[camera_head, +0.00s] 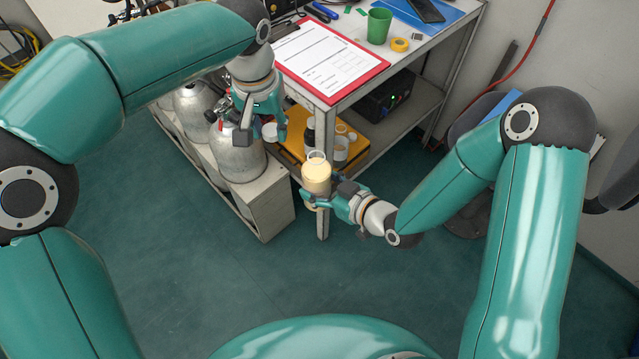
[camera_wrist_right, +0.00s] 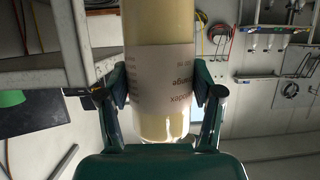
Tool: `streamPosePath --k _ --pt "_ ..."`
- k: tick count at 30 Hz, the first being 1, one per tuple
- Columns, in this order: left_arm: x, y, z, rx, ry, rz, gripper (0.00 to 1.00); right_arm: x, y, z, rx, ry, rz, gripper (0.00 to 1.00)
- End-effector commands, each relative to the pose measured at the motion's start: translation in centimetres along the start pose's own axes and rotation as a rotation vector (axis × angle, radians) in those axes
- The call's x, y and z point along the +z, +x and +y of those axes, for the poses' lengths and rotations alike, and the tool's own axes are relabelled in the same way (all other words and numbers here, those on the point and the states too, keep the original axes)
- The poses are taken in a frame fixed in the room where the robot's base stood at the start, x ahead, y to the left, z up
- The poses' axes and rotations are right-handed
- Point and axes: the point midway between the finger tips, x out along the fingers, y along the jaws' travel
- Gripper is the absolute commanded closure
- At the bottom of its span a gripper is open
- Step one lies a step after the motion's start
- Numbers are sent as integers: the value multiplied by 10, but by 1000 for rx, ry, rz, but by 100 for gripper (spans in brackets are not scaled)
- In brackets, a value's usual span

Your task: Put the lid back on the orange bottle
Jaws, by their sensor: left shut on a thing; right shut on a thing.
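The bottle (camera_head: 317,175) is clear with pale yellow-orange contents and looks upright, with its open mouth upward. My right gripper (camera_head: 316,202) is shut around its lower part. In the right wrist view the bottle (camera_wrist_right: 160,80) stands between both fingers, its white label carrying upside-down print, partly legible. My left gripper (camera_head: 263,133) is shut on a small white lid (camera_head: 270,131). The lid is up and to the left of the bottle's mouth, apart from it. The lid's underside is hidden.
A yellow tray (camera_head: 293,148) with several small containers sits on the lower shelf behind the bottle. Metal cylinders (camera_head: 238,160) stand in a grey rack at left. A table with a red clipboard (camera_head: 330,58) and a green cup (camera_head: 378,26) is above. The floor in front is clear.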

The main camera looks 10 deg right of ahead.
Motion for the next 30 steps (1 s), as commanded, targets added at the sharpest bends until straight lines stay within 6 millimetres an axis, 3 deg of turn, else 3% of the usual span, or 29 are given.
streamPosePath --k 1,3,10,23,30 --pt "-3 -8 19 4 32 3 74 -1 0 0 1 -1 3 100" --pt "-5 -17 38 8 68 2 74 -1 0 0 1 -1 3 100" --pt "0 -32 78 17 149 0 74 -1 0 0 1 -1 3 100" --pt "1 -34 85 19 164 1 74 -1 0 0 1 -1 3 100" --pt "3 -23 85 18 164 -1 74 -1 0 0 1 -1 3 100"
